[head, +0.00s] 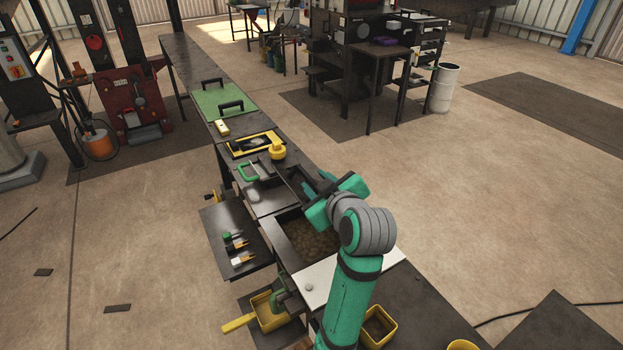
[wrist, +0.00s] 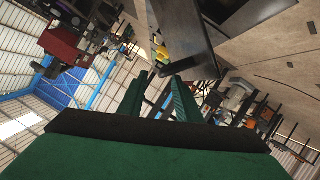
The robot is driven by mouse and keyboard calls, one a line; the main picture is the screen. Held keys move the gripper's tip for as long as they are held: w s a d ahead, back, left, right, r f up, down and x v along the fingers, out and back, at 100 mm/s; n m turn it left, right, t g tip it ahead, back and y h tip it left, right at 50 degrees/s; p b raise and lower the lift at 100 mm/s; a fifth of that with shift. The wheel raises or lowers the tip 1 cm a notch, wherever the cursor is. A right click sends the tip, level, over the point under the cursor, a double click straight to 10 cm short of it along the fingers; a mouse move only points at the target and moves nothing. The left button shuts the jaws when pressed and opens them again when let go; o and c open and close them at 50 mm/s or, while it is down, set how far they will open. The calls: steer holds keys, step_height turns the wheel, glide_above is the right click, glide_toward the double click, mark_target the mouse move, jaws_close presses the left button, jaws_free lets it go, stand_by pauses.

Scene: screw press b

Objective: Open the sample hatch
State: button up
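An open dark bin (head: 308,238) with brown grainy material in it is set in the bench. A dark flat panel (head: 284,184), which looks like the hatch lid, stands tilted up at the bin's far edge. In the wrist view a dark panel (wrist: 182,40), probably the same lid, is close ahead of the fingertips. My gripper (head: 316,190) is above the bin's far right side, beside the panel. Its fingers (wrist: 164,80) are apart with nothing seen between them. I cannot tell whether a finger touches the panel. My arm hides part of the bin's right side.
A green plate (head: 222,100) with black handles lies farther along. A side shelf (head: 234,264) holds small tools.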

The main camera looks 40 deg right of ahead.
steer(key=shift+s+a+r, duration=0.15)
steer(key=shift+s+r, duration=0.05)
steer(key=shift+s, duration=0.35)
